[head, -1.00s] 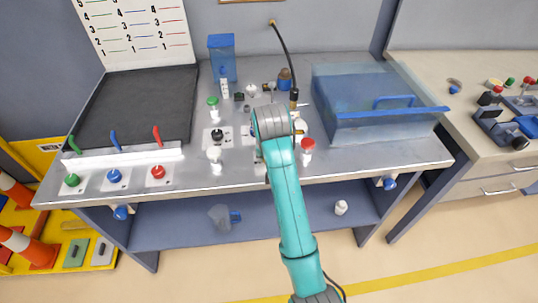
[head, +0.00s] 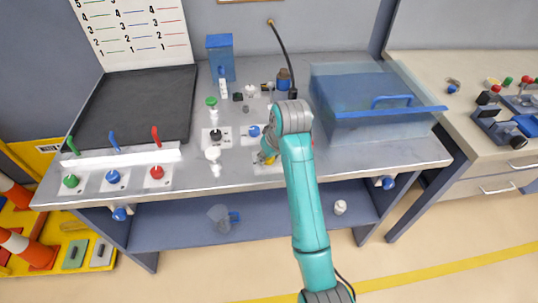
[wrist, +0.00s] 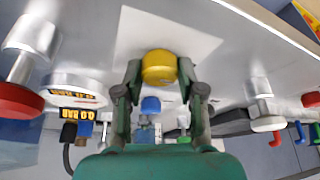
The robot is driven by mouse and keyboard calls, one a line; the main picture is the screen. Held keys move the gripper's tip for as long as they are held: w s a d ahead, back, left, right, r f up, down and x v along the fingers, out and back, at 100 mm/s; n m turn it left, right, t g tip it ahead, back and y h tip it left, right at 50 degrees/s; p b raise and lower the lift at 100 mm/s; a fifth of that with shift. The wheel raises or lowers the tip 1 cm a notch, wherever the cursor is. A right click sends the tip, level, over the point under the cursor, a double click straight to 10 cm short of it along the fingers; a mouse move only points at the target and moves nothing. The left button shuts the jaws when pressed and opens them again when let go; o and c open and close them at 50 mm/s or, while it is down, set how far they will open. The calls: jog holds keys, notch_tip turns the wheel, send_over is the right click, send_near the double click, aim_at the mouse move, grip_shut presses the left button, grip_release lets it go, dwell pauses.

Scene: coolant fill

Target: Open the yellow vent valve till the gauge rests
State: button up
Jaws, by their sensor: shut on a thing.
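The yellow vent valve knob (wrist: 160,67) sits between the two fingers of my gripper (wrist: 160,80) in the wrist view, with a finger against each side. My gripper is shut on it. In the head view the yellow knob (head: 268,158) shows only in part, at the front of the bench beside my gripper (head: 267,153). A round gauge (wrist: 73,97) with a yellow-on-black display lies left of the knob in the wrist view; it appears to read 0.0 BAR. In the head view my arm hides the gauge.
A red knob (wrist: 18,100) on a metal stem stands left of the gauge. A white knob (wrist: 268,122) stands to the right. A blue knob (head: 253,131) is behind the yellow one. A blue lidded box (head: 370,115) occupies the bench's right side.

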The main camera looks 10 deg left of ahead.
jog(key=shift+f, duration=0.1)
jog(key=o, duration=1.1)
jog(key=shift+o, duration=0.2)
jog(key=shift+m, duration=0.3)
